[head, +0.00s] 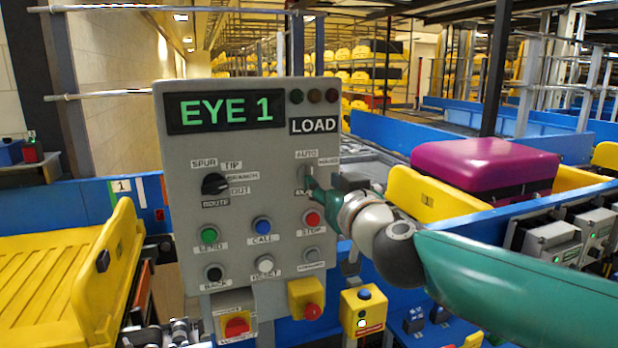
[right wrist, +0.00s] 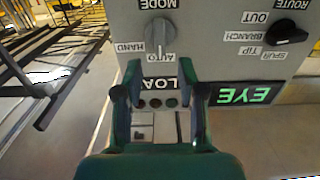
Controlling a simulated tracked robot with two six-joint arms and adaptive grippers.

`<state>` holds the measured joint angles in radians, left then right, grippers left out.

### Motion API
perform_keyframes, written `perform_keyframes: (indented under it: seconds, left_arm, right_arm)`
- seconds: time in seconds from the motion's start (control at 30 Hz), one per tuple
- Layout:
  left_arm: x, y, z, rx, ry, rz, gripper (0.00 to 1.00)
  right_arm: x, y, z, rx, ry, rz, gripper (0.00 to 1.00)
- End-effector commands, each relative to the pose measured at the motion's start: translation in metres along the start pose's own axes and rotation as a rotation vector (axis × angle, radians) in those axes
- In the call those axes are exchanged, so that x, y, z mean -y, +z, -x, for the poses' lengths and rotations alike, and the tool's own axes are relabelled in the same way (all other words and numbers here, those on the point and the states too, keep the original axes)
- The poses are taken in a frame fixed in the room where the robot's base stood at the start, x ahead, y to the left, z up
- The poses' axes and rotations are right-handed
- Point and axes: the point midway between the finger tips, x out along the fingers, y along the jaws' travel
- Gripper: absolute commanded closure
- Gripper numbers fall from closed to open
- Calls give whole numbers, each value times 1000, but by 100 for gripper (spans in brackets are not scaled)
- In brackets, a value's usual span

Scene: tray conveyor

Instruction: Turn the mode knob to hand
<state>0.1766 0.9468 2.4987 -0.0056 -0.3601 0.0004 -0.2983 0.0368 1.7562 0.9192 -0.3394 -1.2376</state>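The grey mode knob (head: 304,176) is on the upper right of the grey control panel (head: 180,130), under the LOAD sign. In the right wrist view, where the panel appears upside down, the knob (right wrist: 159,34) has its white mark towards the AUTO label (right wrist: 161,57). The HAND label (right wrist: 129,47) is beside it. My green right gripper (head: 312,190) is in front of the knob in the head view, hiding part of it and its lower label. In the wrist view the gripper (right wrist: 160,78) is open, fingers apart with nothing between them, tips short of the knob. My left gripper is not seen.
A black route knob (head: 214,184) sits left on the panel. Push buttons, including a blue call button (head: 262,226) and a red stop button (head: 312,219), lie below. A magenta case (head: 484,166) rests in a yellow tray (head: 432,194) at right.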

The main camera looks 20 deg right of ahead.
Motion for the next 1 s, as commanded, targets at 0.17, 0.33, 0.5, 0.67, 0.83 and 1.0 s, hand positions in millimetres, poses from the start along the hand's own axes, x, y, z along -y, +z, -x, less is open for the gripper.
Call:
perform_keyframes:
  seconds: [0.17, 0.33, 0.5, 0.67, 0.83, 1.0]
  left_arm:
    - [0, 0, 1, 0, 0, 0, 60]
    - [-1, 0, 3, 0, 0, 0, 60]
    - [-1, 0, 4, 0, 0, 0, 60]
    - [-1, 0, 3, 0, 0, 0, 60]
    - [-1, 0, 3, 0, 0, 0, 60]
    - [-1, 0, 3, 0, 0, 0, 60]
  right_arm:
    - [0, 1, -34, 2, 1, 1, 60]
    - [1, 0, -53, 1, -1, 0, 60]
    - [0, 0, -59, 0, -1, 0, 60]
    - [1, 0, -60, 0, -1, 0, 60]
    - [1, 0, -60, 0, -2, 0, 75]
    - [1, 0, -60, 0, -2, 0, 100]
